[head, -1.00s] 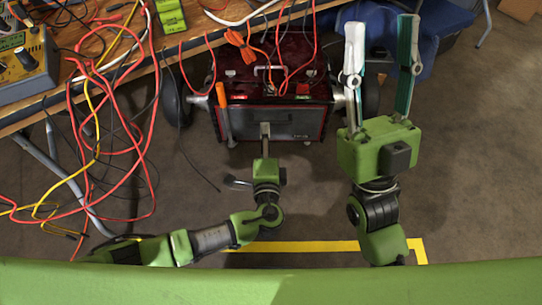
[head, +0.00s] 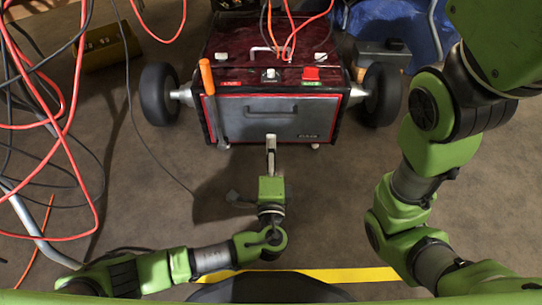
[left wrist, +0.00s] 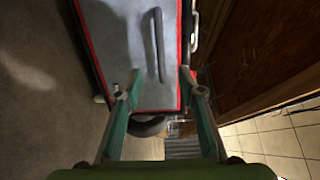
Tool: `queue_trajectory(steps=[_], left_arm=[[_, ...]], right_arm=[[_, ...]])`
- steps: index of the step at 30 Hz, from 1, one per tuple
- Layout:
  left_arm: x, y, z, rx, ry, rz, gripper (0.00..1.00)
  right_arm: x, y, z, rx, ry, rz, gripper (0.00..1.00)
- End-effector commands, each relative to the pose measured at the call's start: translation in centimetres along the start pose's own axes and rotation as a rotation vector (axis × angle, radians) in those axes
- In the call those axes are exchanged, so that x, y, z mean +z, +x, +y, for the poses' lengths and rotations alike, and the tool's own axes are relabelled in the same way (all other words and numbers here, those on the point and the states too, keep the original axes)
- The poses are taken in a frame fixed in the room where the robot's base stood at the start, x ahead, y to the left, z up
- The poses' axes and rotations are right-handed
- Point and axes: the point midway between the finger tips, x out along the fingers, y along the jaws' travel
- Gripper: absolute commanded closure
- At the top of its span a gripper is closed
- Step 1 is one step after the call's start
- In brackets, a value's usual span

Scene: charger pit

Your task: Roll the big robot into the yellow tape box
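The big robot (head: 275,120) is a dark red box with a grey front panel, a black handle and a black wheel on each side. Its panel also shows close up in the left wrist view (left wrist: 130,50). My left gripper (head: 271,142) is at the lower edge of that panel. In the left wrist view its fingers (left wrist: 160,84) stand apart with the panel beyond them; I cannot tell whether they touch it. A strip of yellow tape (head: 345,274) lies on the floor nearer me. My right arm rises at the right; its gripper's fingers are out of frame.
Red and black cables (head: 50,120) hang at the left, and red ones lie over the big robot's top. A grey box (head: 383,53) and blue cloth (head: 400,22) lie behind its right wheel. Floor between the big robot and the tape is mostly clear.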

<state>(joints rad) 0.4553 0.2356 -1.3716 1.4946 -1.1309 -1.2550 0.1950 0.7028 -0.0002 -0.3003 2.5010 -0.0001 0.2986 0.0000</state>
Motion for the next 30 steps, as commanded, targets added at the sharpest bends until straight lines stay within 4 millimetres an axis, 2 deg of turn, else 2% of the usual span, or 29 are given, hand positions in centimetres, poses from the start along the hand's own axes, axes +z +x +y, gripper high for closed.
queue_trajectory(steps=[30], left_arm=[[0.0, 11.7, 0.2, -0.001, -0.001, -0.001, 0.64]], right_arm=[[-1.8, -5.1, -1.1, 0.0, 0.0, -0.001, 0.6]])
